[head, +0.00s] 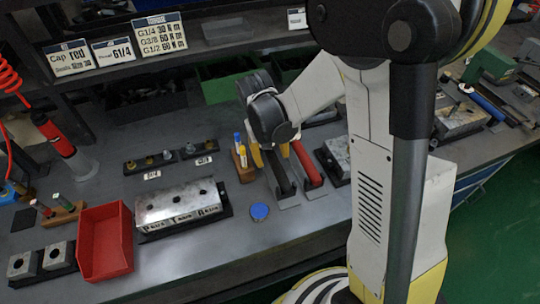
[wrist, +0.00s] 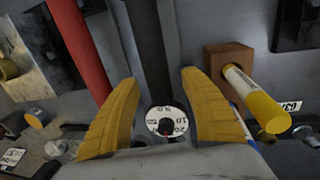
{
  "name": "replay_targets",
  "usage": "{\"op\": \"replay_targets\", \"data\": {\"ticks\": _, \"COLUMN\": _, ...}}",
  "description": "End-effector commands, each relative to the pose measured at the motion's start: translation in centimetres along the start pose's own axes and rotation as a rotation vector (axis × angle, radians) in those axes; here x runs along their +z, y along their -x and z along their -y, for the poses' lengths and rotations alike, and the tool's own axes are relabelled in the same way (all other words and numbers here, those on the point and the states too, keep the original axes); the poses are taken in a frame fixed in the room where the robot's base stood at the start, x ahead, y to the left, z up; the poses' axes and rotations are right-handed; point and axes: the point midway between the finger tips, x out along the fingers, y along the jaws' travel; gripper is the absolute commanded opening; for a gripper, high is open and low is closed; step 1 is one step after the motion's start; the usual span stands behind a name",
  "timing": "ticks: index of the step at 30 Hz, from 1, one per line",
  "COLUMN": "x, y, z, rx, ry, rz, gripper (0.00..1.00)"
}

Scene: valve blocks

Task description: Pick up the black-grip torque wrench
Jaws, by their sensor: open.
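The black-grip torque wrench (head: 281,178) lies on the bench beside the red-grip wrench (head: 307,165) in the head view. My gripper (head: 270,153) is over its far end, with the yellow fingers pointing down. In the wrist view, the black bar of the wrench (wrist: 152,50) runs between the two open fingers of my gripper (wrist: 160,80). A white numbered dial (wrist: 167,121) shows between the fingers near the palm. The red-grip wrench (wrist: 80,45) lies left of the left finger. Whether either finger touches the black wrench cannot be told.
A wooden block with yellow and blue markers (head: 242,162) stands close left of my gripper; its yellow marker (wrist: 255,98) is near the right finger. A metal valve block (head: 180,208), a red bin (head: 104,243) and a blue disc (head: 260,212) are on the bench.

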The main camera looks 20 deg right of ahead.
Motion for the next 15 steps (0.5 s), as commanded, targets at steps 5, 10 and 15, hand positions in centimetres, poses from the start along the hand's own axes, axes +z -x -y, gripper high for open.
{"op": "replay_targets", "data": {"ticks": 5, "x": 0.0, "y": 0.17, "z": -0.02, "rx": 0.0, "ry": 0.0, "rz": 0.0, "gripper": 0.36}}
{"op": "replay_targets", "data": {"ticks": 10, "x": -0.01, "y": 0.18, "z": -0.02, "rx": 0.0, "ry": 0.0, "rz": 0.0, "gripper": 0.0}}
{"op": "replay_targets", "data": {"ticks": 15, "x": -0.01, "y": 0.2, "z": -0.03, "rx": 0.0, "ry": 0.0, "rz": 0.0, "gripper": 0.0}}
